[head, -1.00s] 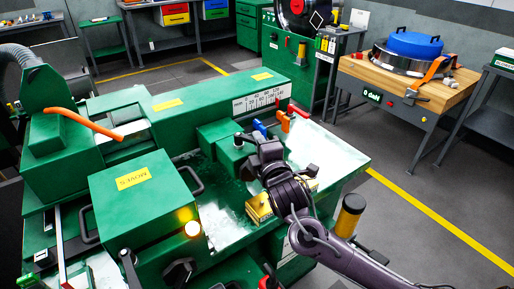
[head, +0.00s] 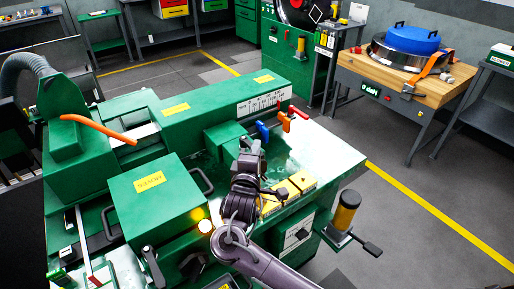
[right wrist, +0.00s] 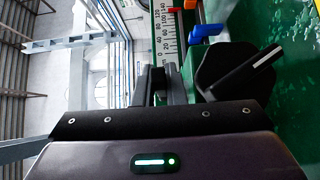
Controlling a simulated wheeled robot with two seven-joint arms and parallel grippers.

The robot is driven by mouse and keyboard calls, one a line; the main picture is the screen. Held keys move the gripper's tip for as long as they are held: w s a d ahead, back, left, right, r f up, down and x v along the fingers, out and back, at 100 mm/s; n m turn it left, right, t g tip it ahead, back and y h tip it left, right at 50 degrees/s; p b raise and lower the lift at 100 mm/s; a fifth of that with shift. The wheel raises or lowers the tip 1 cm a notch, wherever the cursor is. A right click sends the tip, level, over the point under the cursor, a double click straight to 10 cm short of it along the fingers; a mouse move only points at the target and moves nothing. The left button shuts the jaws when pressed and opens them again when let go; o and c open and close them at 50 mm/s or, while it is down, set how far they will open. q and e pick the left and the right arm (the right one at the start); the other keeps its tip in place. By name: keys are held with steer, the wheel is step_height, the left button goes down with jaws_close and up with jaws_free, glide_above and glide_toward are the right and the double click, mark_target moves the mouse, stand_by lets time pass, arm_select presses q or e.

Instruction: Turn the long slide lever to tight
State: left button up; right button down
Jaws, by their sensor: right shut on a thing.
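My right gripper (head: 247,152) reaches over the green machine beside the small green slide block (head: 222,137). It also shows in the right wrist view (right wrist: 162,84), with its fingers close together. A black lever with a white line on its hub (right wrist: 242,72) is just right of the fingers. The gripper is shut on what looks like this lever's arm; the held part is mostly hidden. A blue lever (head: 263,131), an orange lever (head: 285,122) and a red pointer (head: 299,111) stand beyond, near the scale (head: 264,103). My left gripper is not in view.
Yellow blocks (head: 286,190) lie on the machine bed right of my arm. A green box with a yellow label (head: 157,202) and a lit lamp (head: 205,227) stand left of it.

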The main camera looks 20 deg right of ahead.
steer(key=shift+f, duration=0.1)
steer(key=c, duration=1.5)
jaws_free()
steer(key=shift+a, duration=0.1)
steer(key=b+v, duration=0.1)
steer(key=v, duration=0.6)
steer(key=shift+s+a, duration=0.15)
steer(key=shift+s, duration=0.2)
